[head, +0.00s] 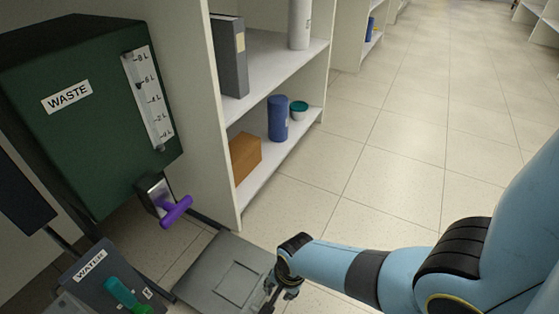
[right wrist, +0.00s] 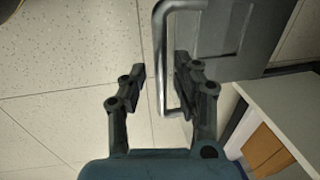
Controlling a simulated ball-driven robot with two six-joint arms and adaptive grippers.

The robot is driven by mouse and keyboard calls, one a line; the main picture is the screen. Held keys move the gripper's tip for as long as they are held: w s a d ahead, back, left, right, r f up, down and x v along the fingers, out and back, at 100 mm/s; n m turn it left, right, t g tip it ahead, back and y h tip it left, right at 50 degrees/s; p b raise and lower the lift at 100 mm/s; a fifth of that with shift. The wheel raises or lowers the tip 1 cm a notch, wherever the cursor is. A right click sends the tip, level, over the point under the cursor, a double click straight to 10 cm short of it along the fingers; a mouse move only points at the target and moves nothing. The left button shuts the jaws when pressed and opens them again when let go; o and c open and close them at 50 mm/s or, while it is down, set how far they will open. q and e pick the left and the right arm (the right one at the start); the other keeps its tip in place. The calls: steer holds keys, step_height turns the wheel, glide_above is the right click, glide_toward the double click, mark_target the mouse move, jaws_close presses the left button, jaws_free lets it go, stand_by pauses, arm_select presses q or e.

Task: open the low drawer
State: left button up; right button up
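The low drawer (head: 222,262) shows as a flat grey panel with a square outline, near the floor at the lower middle of the head view. In the right wrist view, the grey drawer (right wrist: 262,30) is at the upper right, with a pale metal bar handle (right wrist: 162,45) along its left side. My right gripper (right wrist: 161,72) is open, one finger on each side of the handle bar in the picture. Neither finger is clearly touching the bar, and its depth between them is hard to judge. In the head view the right gripper (head: 270,295) is beside the drawer's right edge. My left gripper is out of view.
A green WASTE tank (head: 95,110) with a purple valve handle (head: 176,211) stands at the left. A WATER box (head: 90,275) with a green handle (head: 122,292) is below it. White shelves (head: 275,60) stand behind the drawer. The tiled floor (head: 400,150) at right is clear.

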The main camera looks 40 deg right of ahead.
steer(key=shift+r, duration=0.1)
steer(key=r, duration=0.4)
steer(key=s+r, duration=0.1)
steer(key=r, duration=0.2)
steer(key=s+r, duration=0.1)
steer(key=r, duration=0.3)
steer(key=shift+d+r, duration=0.35)
steer(key=shift+d, duration=0.05)
